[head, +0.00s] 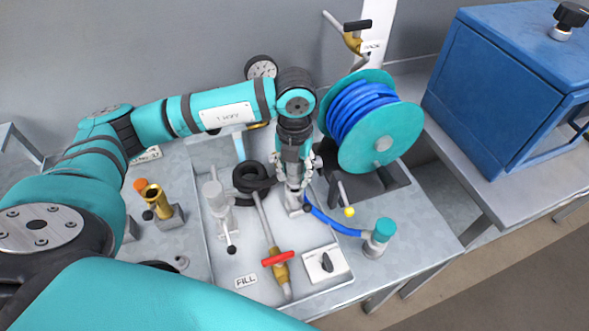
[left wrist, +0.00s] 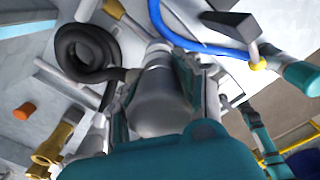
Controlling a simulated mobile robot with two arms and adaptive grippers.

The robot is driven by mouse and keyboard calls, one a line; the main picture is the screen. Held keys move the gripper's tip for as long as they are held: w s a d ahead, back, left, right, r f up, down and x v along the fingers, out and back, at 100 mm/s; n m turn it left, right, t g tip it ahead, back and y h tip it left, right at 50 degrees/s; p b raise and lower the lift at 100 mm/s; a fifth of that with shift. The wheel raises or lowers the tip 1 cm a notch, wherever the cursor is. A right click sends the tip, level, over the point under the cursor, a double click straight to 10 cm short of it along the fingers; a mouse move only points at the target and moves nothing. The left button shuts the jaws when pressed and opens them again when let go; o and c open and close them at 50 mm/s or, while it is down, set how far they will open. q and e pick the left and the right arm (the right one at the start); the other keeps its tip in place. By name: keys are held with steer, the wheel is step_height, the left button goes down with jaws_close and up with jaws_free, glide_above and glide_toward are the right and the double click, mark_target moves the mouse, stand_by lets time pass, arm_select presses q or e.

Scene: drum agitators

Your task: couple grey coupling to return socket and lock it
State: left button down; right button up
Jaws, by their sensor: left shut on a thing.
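My left gripper (head: 291,184) points down at the middle of the tray and is shut on the grey coupling. In the left wrist view my left gripper (left wrist: 160,100) has its fingers on both sides of the grey cylindrical coupling (left wrist: 160,98). A black hose coil (head: 252,178) lies left of it, and its end runs toward the coupling in the left wrist view (left wrist: 85,50). A grey metal piece (head: 293,200) shows below the fingers; I cannot tell whether it is the return socket or whether the coupling is seated. My right gripper is not in view.
A grey fitting (head: 215,195) with a black-knobbed lever stands left in the tray (head: 222,280). A red-handled brass valve (head: 279,262) and a FILL label (head: 245,281) are in front. A blue hose reel (head: 372,150), teal-topped coupling (head: 380,233) and yellow-knobbed lever (head: 348,211) stand right.

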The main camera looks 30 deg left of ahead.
arm_select(q)
steer(key=shift+f+b, duration=1.1)
steer(key=shift+f, duration=0.05)
steer(key=shift+f+b, duration=0.3)
steer(key=shift+f, duration=0.05)
stand_by(0.3)
steer(key=c, duration=0.8)
jaws_free()
steer(key=shift+o, duration=0.2)
step_height(320, 180, up, 10)
steer(key=p, duration=0.6)
